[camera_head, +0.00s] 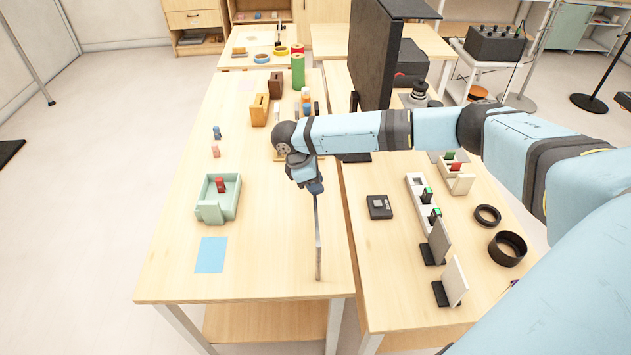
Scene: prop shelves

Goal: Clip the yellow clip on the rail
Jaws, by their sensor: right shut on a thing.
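A thin grey upright strip, which looks like the rail (318,245), runs along the right side of the left-hand table. My right gripper (315,187) points down at the far end of this strip. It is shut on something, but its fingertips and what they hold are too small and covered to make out. I cannot tell whether the gripper touches the strip. I cannot make out the yellow clip anywhere. My left gripper is not in view.
A pale green tray (211,212) holds a small red piece (220,184). Blue (217,132) and pink (215,151) pieces stand behind it. A blue mat (211,255) lies in front. The right table holds a black box (379,207) and a white strip (413,185). A tall black panel (375,60) stands behind my arm.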

